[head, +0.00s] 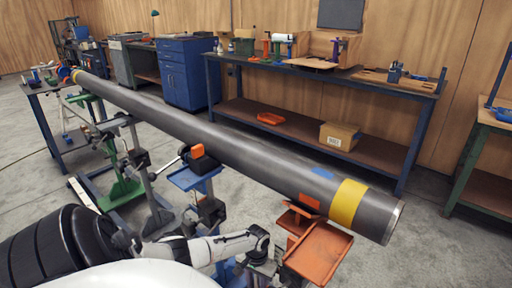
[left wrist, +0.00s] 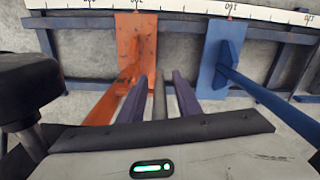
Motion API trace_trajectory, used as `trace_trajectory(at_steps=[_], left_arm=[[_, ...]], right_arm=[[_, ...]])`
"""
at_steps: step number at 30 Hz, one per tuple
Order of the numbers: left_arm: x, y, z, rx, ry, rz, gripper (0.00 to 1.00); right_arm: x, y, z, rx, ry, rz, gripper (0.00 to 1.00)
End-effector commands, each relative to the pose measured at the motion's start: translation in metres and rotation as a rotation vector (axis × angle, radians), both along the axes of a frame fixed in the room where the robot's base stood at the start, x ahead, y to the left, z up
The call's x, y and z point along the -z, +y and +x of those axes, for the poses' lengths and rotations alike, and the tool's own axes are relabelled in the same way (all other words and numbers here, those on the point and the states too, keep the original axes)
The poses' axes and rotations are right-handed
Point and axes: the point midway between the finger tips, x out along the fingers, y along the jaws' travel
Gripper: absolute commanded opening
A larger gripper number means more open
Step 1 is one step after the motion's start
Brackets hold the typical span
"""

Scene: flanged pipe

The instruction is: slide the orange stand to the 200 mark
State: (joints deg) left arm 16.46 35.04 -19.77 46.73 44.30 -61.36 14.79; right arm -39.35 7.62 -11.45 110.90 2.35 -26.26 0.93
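The orange stand (head: 318,252) is under the near end of the grey pipe (head: 240,152), close to its yellow band. In the left wrist view an orange plate and brace of the stand (left wrist: 136,38) reach up to a white scale (left wrist: 190,12) along the top edge. The scale's numbers are upside down and partly cut off; I cannot read the 200 mark surely. My left gripper (left wrist: 160,92) has its two dark fingers apart beside the orange stand. A thin grey post shows between them, with gaps on both sides. In the head view its fingertips are largely hidden. My right gripper is not in view.
A blue stand (head: 195,180) is beside the orange one and also shows in the left wrist view (left wrist: 222,55). A green stand (head: 122,182) is farther along the pipe. A blue workbench (head: 320,80) stands behind.

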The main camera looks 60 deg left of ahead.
Motion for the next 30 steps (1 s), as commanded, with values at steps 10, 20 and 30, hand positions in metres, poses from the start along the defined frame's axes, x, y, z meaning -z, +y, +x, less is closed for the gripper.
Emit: trace_trajectory(at_steps=[10, 20, 30], left_arm=[[-0.063, 0.002, -0.001, 0.001, -0.002, 0.003, 0.31], [-0.100, 0.002, -0.001, -0.002, 0.000, 0.002, 0.31], [-0.101, 0.002, -0.001, -0.003, 0.000, 0.002, 0.31]], right_arm=[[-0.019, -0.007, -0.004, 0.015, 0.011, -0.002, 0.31], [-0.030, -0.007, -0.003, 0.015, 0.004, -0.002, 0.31], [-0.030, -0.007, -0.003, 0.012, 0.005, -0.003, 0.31]])
